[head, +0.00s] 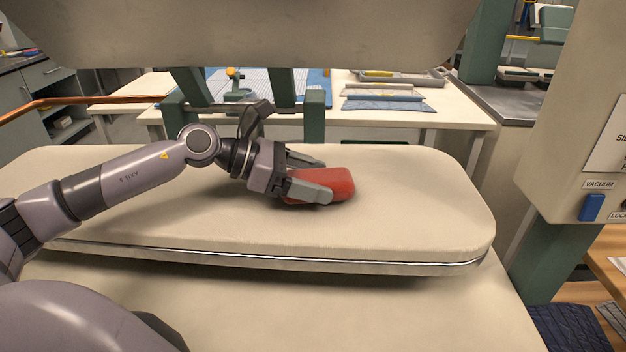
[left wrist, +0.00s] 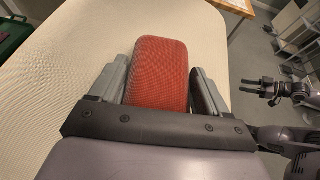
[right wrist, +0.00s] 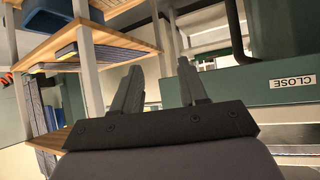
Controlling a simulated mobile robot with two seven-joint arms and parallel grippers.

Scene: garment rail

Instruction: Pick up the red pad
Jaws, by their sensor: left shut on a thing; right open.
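The red pad (head: 337,182) is a rounded block on the cream padded board of the press (head: 420,215). My left gripper (head: 313,178) is shut on the pad, with one finger along each side. In the left wrist view the pad (left wrist: 160,72) sits between the two fingers (left wrist: 160,88) and sticks out past their tips. I cannot tell whether the pad touches the board or is just above it. My right gripper (right wrist: 157,85) is open and empty, seen only in its own wrist view.
The press's upper part (head: 250,35) hangs over the board. A housing with a blue vacuum switch (head: 591,207) stands at the right. Behind is a table (head: 455,118) with folded cloth (head: 385,100). Wooden shelves (right wrist: 125,42) show near my right gripper. The board's right half is clear.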

